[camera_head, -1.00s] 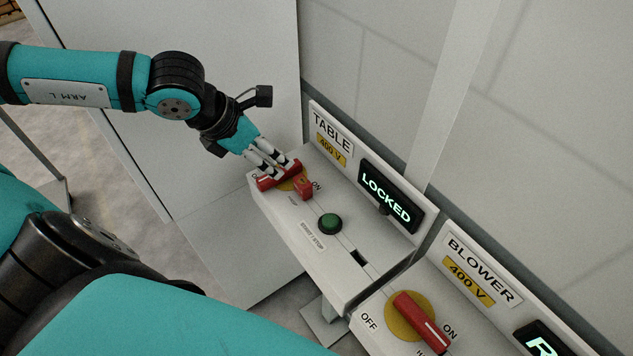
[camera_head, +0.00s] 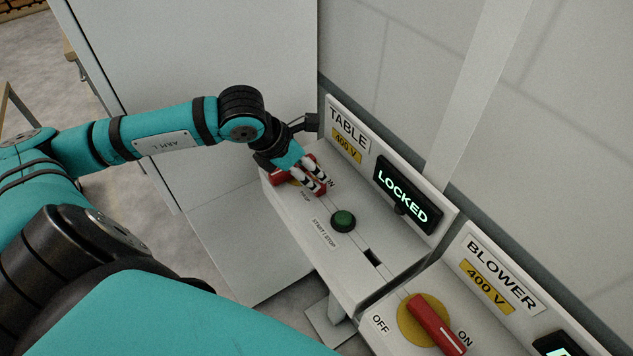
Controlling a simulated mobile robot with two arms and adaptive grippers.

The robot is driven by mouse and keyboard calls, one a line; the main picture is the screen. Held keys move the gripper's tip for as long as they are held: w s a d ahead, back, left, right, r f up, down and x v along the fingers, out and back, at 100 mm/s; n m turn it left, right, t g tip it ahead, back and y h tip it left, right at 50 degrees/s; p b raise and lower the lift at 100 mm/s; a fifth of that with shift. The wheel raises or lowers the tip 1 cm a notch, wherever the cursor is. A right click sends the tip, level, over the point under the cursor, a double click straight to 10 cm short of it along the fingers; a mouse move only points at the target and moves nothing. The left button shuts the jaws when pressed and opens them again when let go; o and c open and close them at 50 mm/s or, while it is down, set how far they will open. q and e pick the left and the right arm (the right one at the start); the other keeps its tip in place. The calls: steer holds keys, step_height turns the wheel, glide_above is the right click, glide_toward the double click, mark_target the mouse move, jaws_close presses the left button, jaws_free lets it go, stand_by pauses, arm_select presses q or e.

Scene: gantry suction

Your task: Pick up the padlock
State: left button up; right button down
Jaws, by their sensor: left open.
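The padlock (camera_head: 321,187) is a small red block at the TABLE switch in the head view, mostly hidden by my left gripper. My left gripper (camera_head: 321,188) is open, its pale fingers pointing down and right with the padlock's red showing between and beside their tips. I cannot tell whether they touch it. The red handle of the TABLE switch (camera_head: 281,178) lies just left of the fingers, partly covered by them. My right gripper is not in view.
A green button (camera_head: 343,221) sits right of the padlock on the same panel. Behind is a black LOCKED display (camera_head: 406,195). The BLOWER switch, a red handle (camera_head: 436,325) on a yellow disc, is at lower right. A grey wall stands behind the panels.

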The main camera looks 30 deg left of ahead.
mark_target(314, 177)
arm_select(q)
steer(key=x, duration=0.4)
steer(key=shift+s+d, duration=0.1)
steer(key=shift+s, duration=0.15)
steer(key=shift+w+f, duration=0.25)
steer(key=shift+f, duration=0.2)
steer(key=shift+r, duration=0.1)
steer(key=c, duration=1)
